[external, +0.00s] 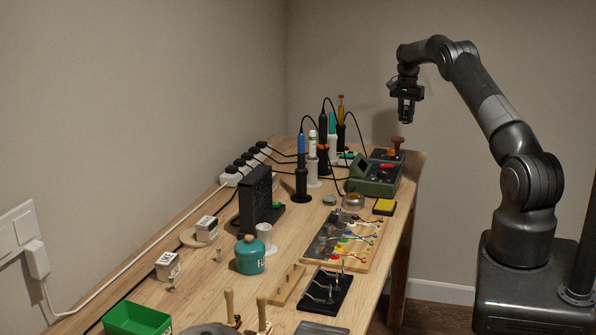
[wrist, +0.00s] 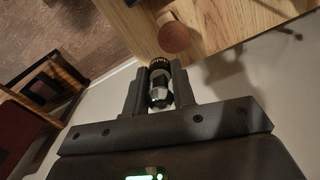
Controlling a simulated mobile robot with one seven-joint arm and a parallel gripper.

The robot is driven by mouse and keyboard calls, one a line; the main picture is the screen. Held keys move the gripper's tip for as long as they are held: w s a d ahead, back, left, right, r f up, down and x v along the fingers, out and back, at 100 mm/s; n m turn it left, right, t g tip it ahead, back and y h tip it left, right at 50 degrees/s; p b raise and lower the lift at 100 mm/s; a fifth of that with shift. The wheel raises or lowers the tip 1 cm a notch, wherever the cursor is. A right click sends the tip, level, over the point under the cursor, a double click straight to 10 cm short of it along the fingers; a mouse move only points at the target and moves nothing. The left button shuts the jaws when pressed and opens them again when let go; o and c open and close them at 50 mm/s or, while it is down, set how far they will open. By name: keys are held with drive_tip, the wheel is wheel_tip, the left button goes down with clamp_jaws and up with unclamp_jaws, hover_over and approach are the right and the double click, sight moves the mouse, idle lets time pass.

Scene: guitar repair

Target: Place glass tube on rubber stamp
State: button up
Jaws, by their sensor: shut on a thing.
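My gripper (external: 406,115) is raised in the air above the far right end of the bench. In the wrist view its two fingers are shut on a small shiny cylinder with a dark ribbed end, which looks like the glass tube (wrist: 159,86). In the external view the tube is too dark and small to make out between the fingers. The rubber stamp appears to be the brown round-knobbed wooden thing (external: 397,143) at the bench's far right corner, below my gripper. Its knob (wrist: 174,37) shows just beyond the fingertips in the wrist view. The tube and knob appear apart.
A green device (external: 375,178) stands just in front of the stamp. Screwdrivers and soldering irons (external: 323,145) stand upright left of it with loose cables. The bench edge (external: 409,215) drops off on the right. The air around my gripper is clear.

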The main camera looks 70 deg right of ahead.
sight(408, 135)
drive_tip(key=shift+w+f, duration=0.4)
drive_tip(key=shift+w, duration=0.25)
drive_tip(key=shift+w+f, duration=0.35)
drive_tip(key=shift+w, duration=0.25)
drive_tip(key=shift+f, duration=1.95)
drive_tip(key=shift+f, duration=0.1)
drive_tip(key=o, duration=0.8)
drive_tip(key=shift+c, duration=0.2)
wheel_tip(408, 135, up, 12)
drive_tip(key=shift+r, duration=0.2)
